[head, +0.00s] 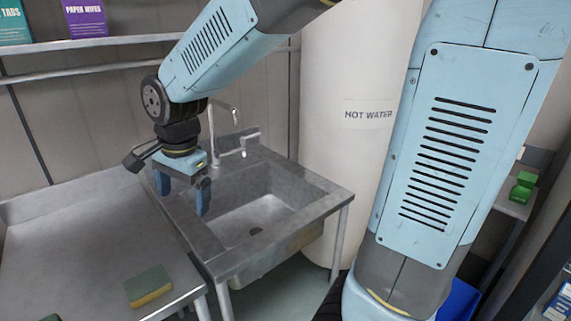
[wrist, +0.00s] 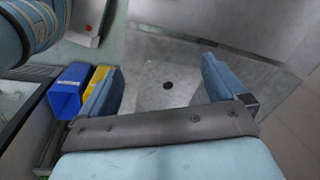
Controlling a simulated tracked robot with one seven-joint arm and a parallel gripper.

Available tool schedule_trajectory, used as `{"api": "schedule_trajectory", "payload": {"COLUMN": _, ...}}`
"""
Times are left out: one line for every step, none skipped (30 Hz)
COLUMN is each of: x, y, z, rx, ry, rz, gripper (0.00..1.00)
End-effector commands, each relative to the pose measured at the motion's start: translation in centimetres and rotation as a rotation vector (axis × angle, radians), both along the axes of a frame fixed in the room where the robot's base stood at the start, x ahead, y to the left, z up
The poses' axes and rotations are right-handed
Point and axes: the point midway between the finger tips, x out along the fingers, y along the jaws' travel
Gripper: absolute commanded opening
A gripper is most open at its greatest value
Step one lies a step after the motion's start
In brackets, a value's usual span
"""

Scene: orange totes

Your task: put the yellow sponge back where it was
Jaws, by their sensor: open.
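A sponge (head: 148,287) with a dark green top and yellow lower layer lies on the steel counter at the left, near its front right edge. It is the only sponge with yellow that I can make out in the head view. My gripper (head: 184,202) is open and empty, pointing down over the left side of the sink (head: 320,190), well behind the sponge. In the wrist view, my gripper (wrist: 160,68) has its fingers apart, with the sink's drain (wrist: 167,85) visible between them. The sponge cannot be made out for certain there.
A faucet (head: 212,140) stands behind the sink, close to my gripper. A white hot water tank (head: 350,110) is right of the sink. Green blocks (head: 522,187) sit on a shelf at right. The wrist view shows a blue bin (wrist: 68,92) beside a yellow item (wrist: 95,82).

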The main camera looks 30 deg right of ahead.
Motion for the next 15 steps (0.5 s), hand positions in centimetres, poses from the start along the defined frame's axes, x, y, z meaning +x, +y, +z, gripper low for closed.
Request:
{"api": "schedule_trajectory", "payload": {"x": -0.3, "y": -1.8, "z": 1.1, "rx": 0.000, "ry": -0.031, "rz": 0.043, "gripper": 0.98}}
{"api": "schedule_trajectory", "payload": {"x": -0.6, "y": -2.8, "z": 1.6, "rx": -0.004, "ry": -0.047, "rz": 0.076, "gripper": 0.98}}
{"api": "schedule_trajectory", "payload": {"x": -1.0, "y": -4.0, "z": 2.2, "rx": -0.010, "ry": -0.071, "rz": 0.123, "gripper": 0.98}}
{"api": "schedule_trajectory", "payload": {"x": -1.3, "y": -4.9, "z": 2.7, "rx": -0.016, "ry": -0.089, "rz": 0.156, "gripper": 0.98}}
{"api": "schedule_trajectory", "payload": {"x": -1.6, "y": -5.8, "z": 3.1, "rx": -0.023, "ry": -0.105, "rz": 0.191, "gripper": 0.98}}
{"api": "schedule_trajectory", "payload": {"x": -2.1, "y": -6.9, "z": 3.7, "rx": -0.035, "ry": -0.129, "rz": 0.237, "gripper": 0.98}}
{"api": "schedule_trajectory", "payload": {"x": -2.5, "y": -7.8, "z": 4.1, "rx": -0.044, "ry": -0.147, "rz": 0.270, "gripper": 0.98}}
{"api": "schedule_trajectory", "payload": {"x": -2.9, "y": -8.6, "z": 4.5, "rx": -0.055, "ry": -0.164, "rz": 0.303, "gripper": 0.98}}
{"api": "schedule_trajectory", "payload": {"x": -3.5, "y": -9.7, "z": 4.9, "rx": -0.071, "ry": -0.187, "rz": 0.348, "gripper": 0.98}}
{"api": "schedule_trajectory", "payload": {"x": -4.0, "y": -10.5, "z": 5.3, "rx": -0.085, "ry": -0.205, "rz": 0.382, "gripper": 0.98}}
{"api": "schedule_trajectory", "payload": {"x": -4.5, "y": -11.2, "z": 5.6, "rx": -0.100, "ry": -0.221, "rz": 0.415, "gripper": 0.98}}
{"api": "schedule_trajectory", "payload": {"x": -5.2, "y": -12.2, "z": 6.0, "rx": -0.121, "ry": -0.242, "rz": 0.459, "gripper": 0.98}}
{"api": "schedule_trajectory", "payload": {"x": -5.7, "y": -12.9, "z": 6.2, "rx": -0.138, "ry": -0.257, "rz": 0.493, "gripper": 0.98}}
{"api": "schedule_trajectory", "payload": {"x": -6.2, "y": -13.5, "z": 6.5, "rx": -0.156, "ry": -0.272, "rz": 0.526, "gripper": 0.98}}
{"api": "schedule_trajectory", "payload": {"x": -7.0, "y": -14.4, "z": 6.8, "rx": -0.181, "ry": -0.290, "rz": 0.568, "gripper": 0.98}}
